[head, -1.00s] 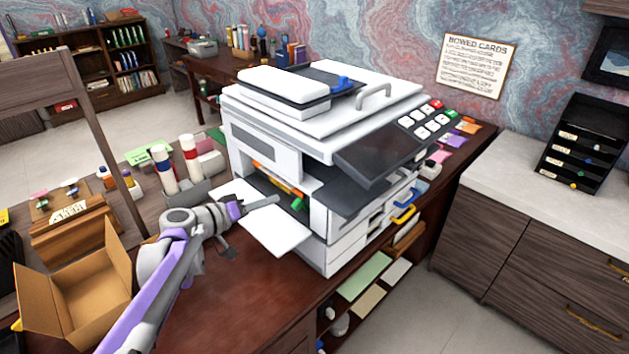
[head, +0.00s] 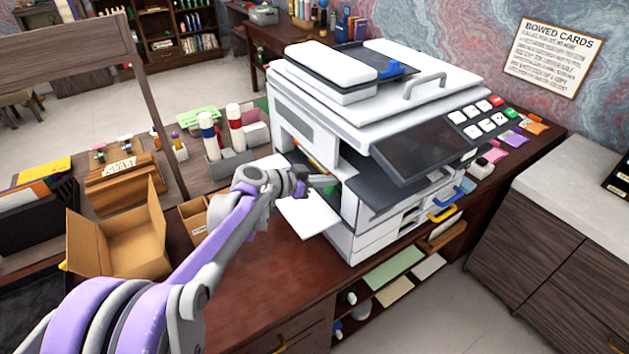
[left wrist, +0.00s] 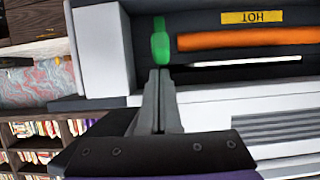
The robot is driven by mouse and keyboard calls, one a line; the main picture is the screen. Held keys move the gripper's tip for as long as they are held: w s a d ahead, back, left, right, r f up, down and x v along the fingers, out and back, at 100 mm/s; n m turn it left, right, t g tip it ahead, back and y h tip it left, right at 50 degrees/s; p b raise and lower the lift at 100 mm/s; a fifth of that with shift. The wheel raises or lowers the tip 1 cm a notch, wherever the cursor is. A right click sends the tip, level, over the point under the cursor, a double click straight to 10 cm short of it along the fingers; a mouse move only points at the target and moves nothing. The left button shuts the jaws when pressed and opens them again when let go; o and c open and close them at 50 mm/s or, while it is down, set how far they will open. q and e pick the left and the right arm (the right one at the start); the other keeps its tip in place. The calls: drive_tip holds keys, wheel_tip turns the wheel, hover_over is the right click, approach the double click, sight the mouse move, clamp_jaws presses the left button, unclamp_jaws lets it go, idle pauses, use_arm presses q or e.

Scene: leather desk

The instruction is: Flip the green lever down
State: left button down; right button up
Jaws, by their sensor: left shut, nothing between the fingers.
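The green lever (left wrist: 160,42) is inside the open side of a white printer (head: 385,105), next to an orange bar (left wrist: 245,39). In the left wrist view it points up in the picture, right beyond my fingertips. My left gripper (left wrist: 158,72) is shut and empty, its tips at or very near the lever's lower end; I cannot tell if they touch. In the head view my left gripper (head: 325,181) reaches into the printer opening, with a bit of the green lever (head: 331,190) beside the fingers. My right gripper is not in view.
A white output tray (head: 308,212) sticks out below my gripper. A yellow label (left wrist: 254,17) is above the orange bar. An open cardboard box (head: 120,240) and a grey holder with bottles (head: 228,163) stand left on the desk. The desk front (head: 250,290) is clear.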

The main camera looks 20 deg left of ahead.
sight(327, 193)
use_arm(q)
drive_tip(key=shift+x, duration=0.8)
drive_tip(key=shift+s, duration=0.1)
